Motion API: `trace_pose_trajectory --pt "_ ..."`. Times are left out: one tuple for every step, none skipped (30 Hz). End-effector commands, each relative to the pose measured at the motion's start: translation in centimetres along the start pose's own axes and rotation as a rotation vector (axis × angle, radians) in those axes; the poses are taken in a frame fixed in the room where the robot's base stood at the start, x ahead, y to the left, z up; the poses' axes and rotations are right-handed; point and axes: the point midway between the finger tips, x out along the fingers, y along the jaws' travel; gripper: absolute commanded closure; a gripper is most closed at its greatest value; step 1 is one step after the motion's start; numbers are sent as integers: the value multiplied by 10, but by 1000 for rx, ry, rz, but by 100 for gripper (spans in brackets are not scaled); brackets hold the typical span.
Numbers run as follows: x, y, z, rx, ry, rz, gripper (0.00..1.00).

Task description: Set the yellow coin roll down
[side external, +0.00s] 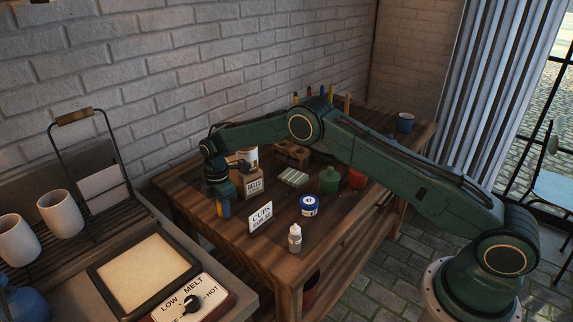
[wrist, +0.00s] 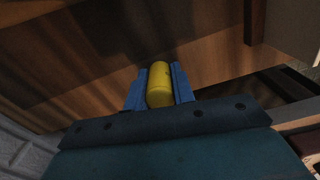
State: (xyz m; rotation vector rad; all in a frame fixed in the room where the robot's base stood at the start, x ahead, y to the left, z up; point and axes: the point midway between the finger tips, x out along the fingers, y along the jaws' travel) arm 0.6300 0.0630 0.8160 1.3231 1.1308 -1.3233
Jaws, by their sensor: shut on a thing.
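The yellow coin roll (wrist: 159,86) is a small yellow cylinder in the wrist view. It sits between the two blue fingers of my gripper (wrist: 158,84), which are shut on it. In the side external view my gripper (side external: 224,209) points down at the left end of the wooden table (side external: 182,196), and a bit of yellow shows between the fingers. I cannot tell whether the roll touches the tabletop or hangs just above it.
A box with lettering (side external: 254,184) stands close to the right of my gripper. A "CUPS" sign (side external: 260,217), a blue round tin (side external: 309,205) and a small white bottle (side external: 295,238) stand further right. Green (side external: 329,180) and red (side external: 357,178) jars stand behind. The table's left edge is near.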

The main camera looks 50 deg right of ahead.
Motion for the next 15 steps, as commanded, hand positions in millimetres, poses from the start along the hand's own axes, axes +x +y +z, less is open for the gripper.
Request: trace_pose_trajectory --pt "0 0 0 0 0 2 100" --pt "0 0 0 0 0 2 100" --pt "-1 0 0 0 0 2 100" --pt "-1 0 0 0 0 1 100" --pt "-1 0 0 0 0 1 100" --pt "-1 0 0 0 0 1 100" --pt "0 0 0 0 0 1 100" --pt "0 0 0 0 0 1 100" --pt "1 0 0 0 0 1 100" --pt "2 0 0 0 0 1 100" --pt "2 0 0 0 0 1 100" --pt "3 0 0 0 0 0 71" --pt "3 0 0 0 0 0 65" --pt "3 0 0 0 0 0 59" --pt "3 0 0 0 0 0 53"
